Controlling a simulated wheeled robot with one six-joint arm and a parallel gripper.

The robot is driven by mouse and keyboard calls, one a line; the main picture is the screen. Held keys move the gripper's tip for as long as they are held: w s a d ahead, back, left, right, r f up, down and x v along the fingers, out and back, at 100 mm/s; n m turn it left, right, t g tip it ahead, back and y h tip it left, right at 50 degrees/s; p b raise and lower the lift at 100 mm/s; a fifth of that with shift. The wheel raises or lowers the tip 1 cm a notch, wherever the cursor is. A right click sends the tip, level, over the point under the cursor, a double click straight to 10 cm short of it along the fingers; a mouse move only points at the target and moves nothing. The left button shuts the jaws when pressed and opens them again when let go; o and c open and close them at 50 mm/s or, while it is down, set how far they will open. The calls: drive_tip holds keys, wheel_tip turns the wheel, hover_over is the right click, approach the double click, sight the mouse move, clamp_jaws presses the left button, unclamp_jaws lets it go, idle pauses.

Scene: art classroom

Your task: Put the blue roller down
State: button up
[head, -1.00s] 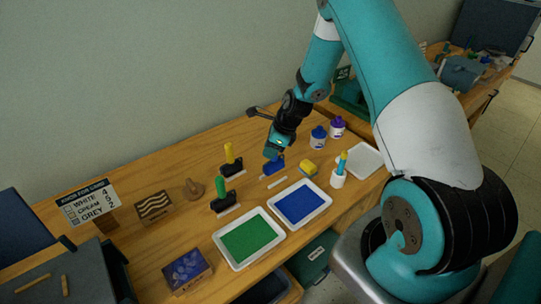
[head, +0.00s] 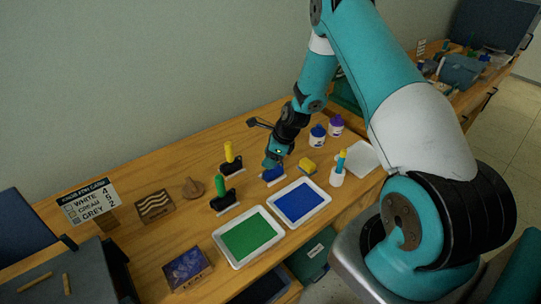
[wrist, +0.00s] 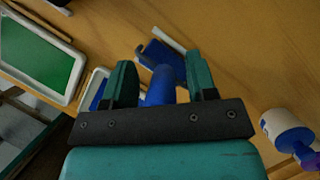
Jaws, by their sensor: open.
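The blue roller (head: 272,174) is on the wooden table behind the blue paint tray (head: 299,201), below my gripper (head: 277,160). In the wrist view, its blue handle (wrist: 160,86) stands between my two teal fingers (wrist: 161,72). The fingers are open, with a visible gap on either side of the handle. The blue head (wrist: 163,55) appears beyond the fingers, beside a white strip (wrist: 169,41). The roller's underside is hidden, so its exact contact with the table is hard to tell.
A green-handled roller (head: 221,192) and a yellow-handled roller (head: 230,160) stand to the left. A green paint tray (head: 246,238) lies at front. A yellow sponge (head: 307,166), a white cup (head: 336,177) and paint bottles (head: 318,136) are to the right.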

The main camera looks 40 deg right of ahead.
drive_tip(key=b+v, duration=0.3)
drive_tip(key=v, duration=0.9)
drive_tip(key=s+a+r+n, duration=0.3)
drive_tip(key=a+r+n, duration=0.65)
drive_tip(key=a, duration=0.25)
drive_tip(key=s+a+r+n+g, duration=0.1)
drive_tip(key=s+a+r+n, duration=0.2)
drive_tip(key=s+a+n, duration=0.2)
drive_tip(key=s+a+r+n+g, duration=0.1)
drive_tip(key=s+a+r+n, duration=0.2)
drive_tip(key=s+n, duration=0.7)
drive_tip(key=s+a+r+n+g, duration=0.1)
drive_tip(key=s+a+r+n, duration=0.2)
drive_tip(key=s+a+n, duration=0.4)
drive_tip(key=shift+s+r+n+y, duration=0.25)
drive_tip(key=shift+r+n+y, duration=0.1)
drive_tip(key=shift+n, duration=0.8)
drive_tip(key=shift+a, duration=0.1)
